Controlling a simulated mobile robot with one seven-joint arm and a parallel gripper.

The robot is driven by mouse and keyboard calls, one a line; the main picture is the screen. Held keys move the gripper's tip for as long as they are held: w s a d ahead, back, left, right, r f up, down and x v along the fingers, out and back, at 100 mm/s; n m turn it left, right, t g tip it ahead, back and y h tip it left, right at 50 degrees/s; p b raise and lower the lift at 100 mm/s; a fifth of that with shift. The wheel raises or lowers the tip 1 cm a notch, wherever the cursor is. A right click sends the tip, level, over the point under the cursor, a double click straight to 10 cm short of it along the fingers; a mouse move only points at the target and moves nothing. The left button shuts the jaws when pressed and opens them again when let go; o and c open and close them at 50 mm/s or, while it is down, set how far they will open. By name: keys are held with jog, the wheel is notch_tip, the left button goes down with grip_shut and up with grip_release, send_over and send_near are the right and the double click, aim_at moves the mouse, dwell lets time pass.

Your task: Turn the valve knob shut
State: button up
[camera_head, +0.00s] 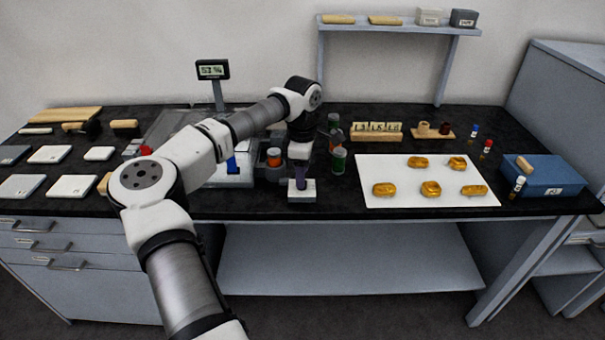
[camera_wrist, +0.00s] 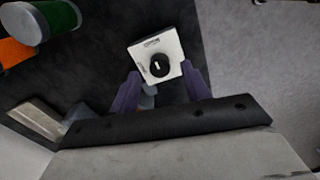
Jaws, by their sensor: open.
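The valve is a small white box with a round black knob (camera_wrist: 159,65) on its top face; the knob carries a short white mark. Printed lettering on the face is too small to read. In the head view the white box (camera_head: 309,191) stands near the front edge of the black bench, and its knob is hidden behind my gripper. My gripper (camera_wrist: 160,70) points down over the box, its two purple fingers apart and empty. In the wrist view the fingertips lie on either side of the box face, and I cannot tell their height above the knob. The gripper shows in the head view (camera_head: 299,184).
Green-and-dark bottles (camera_head: 338,160) stand just right of my gripper, and an orange-banded jar (camera_head: 274,157) stands behind left. A white board (camera_head: 385,197) with several gilt pieces lies to the right. A scale display (camera_head: 212,70) rises behind my arm.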

jog(key=shift+f, duration=1.2)
jog(key=c, duration=1)
jog(key=n+b, duration=0.1)
jog(key=n, duration=0.2)
jog(key=shift+f+n+b, duration=0.1)
jog(key=shift+n+b, duration=0.2)
jog(key=shift+b, duration=0.1)
jog(key=n+b, duration=0.2)
jog(key=n, duration=0.3)
jog(key=shift+w, duration=0.1)
jog(key=n+b, duration=0.1)
jog(key=n, duration=0.4)
jog(key=shift+n+b, duration=0.8)
jog(key=shift+n, duration=1.4)
